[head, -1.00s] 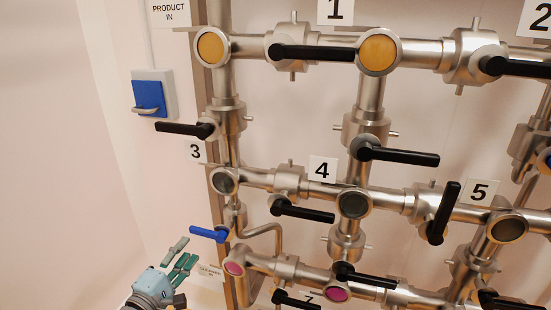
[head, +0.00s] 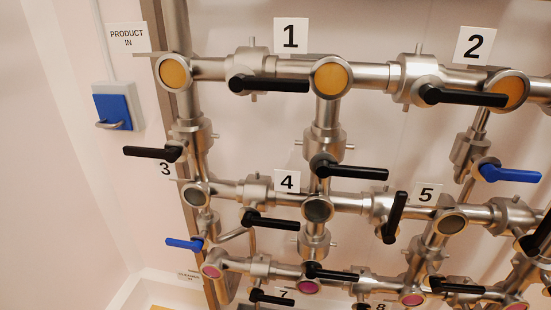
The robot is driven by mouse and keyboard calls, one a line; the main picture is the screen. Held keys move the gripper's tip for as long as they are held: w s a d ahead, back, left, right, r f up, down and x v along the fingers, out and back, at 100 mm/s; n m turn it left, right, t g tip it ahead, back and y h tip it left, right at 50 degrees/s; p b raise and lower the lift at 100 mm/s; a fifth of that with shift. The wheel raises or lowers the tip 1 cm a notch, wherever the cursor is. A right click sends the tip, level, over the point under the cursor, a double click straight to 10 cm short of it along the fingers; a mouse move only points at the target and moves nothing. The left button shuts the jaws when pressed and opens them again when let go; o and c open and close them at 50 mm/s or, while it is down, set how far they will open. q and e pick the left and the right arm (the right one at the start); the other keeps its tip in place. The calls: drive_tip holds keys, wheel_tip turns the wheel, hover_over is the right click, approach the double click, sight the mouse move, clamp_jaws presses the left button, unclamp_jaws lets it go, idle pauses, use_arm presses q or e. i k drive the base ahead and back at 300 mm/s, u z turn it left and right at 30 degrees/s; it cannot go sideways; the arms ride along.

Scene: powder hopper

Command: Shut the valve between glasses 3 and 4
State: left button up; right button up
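In the head view, glass 3 (head: 196,194) and glass 4 (head: 317,208) are dark round sight glasses on the middle steel pipe. Between them sits a steel valve body (head: 257,190). Its black lever (head: 272,220) hangs just below the pipe and points right, roughly along the pipe. The label 3 (head: 165,169) is partly covered beside its glass, and the label 4 (head: 287,181) is above left of its glass. Neither of my grippers is in view, and nothing touches the lever.
Close by are a black lever (head: 152,153) above glass 3, a blue lever (head: 184,244) below it, and a black lever (head: 350,169) above glass 4. An upright black lever (head: 394,217) crosses the pipe towards label 5 (head: 426,195).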

sight(249, 219)
drive_tip(key=k, duration=1.25)
drive_tip(key=z, duration=0.85)
drive_tip(key=i, duration=0.85)
drive_tip(key=z, duration=0.05)
